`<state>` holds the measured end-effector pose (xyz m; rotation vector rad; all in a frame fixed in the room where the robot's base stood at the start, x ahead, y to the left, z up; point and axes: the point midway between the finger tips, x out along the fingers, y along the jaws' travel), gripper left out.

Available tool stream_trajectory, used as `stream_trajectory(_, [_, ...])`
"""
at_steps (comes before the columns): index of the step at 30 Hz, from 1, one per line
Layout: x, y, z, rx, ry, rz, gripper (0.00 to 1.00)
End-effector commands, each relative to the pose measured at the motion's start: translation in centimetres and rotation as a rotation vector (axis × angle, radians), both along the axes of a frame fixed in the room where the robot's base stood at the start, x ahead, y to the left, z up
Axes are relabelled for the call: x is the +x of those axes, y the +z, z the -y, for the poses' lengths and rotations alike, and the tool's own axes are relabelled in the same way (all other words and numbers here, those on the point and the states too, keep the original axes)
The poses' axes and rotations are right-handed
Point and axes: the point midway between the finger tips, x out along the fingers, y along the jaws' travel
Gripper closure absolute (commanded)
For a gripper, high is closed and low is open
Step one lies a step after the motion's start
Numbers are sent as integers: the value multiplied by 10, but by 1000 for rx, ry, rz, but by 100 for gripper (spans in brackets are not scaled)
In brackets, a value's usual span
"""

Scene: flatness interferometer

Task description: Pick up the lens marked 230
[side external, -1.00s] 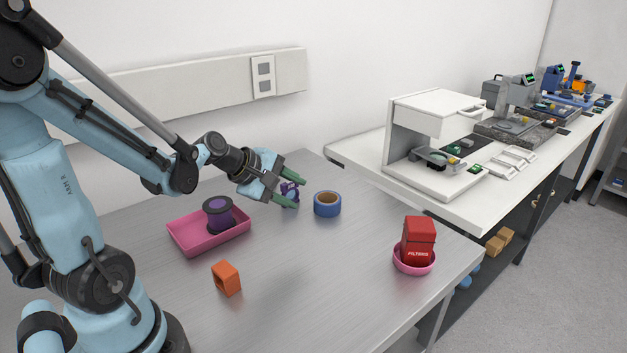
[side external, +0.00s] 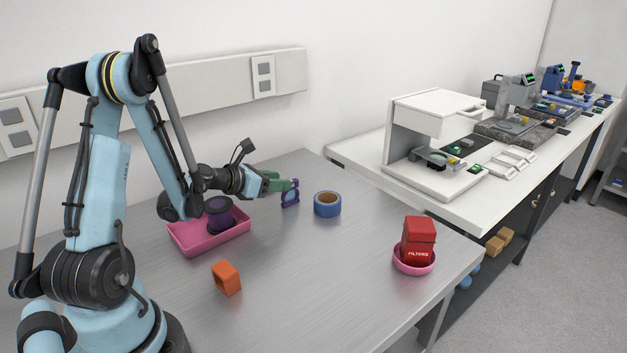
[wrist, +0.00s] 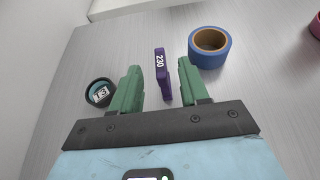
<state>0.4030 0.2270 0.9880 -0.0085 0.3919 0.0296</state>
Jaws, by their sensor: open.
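The lens marked 230 is a purple-framed piece standing upright on the bench. In the wrist view the lens (wrist: 161,80) shows its white 230 label on top and lies between the two green fingers, with gaps on both sides. In the side view the lens (side external: 291,198) stands at the fingertips, left of the blue tape roll, partly covered by a finger. My gripper (wrist: 158,66) is open and empty, its fingers either side of the lens. In the side view my gripper (side external: 285,186) is low and reaches out level from the left.
A dark round piece with a white label (wrist: 100,94) sits just left of the left finger. A blue tape roll (side external: 327,204) is close on the right. A pink tray (side external: 190,248) with a purple spool, an orange block (side external: 227,278) and a red filters box (side external: 418,238) stand farther off.

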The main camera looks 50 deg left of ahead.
Motion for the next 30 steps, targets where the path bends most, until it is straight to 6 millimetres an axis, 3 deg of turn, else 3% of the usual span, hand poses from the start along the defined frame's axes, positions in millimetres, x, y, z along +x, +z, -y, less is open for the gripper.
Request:
stream_trajectory(8, [19,-8,0,1,-3,0,55])
stream_trajectory(18, [58,-26,-1,2,-2,-1,55])
stream_trajectory(26, [61,-27,-2,2,-1,-1,55])
stream_trajectory(30, [61,-27,-2,3,-1,-1,72])
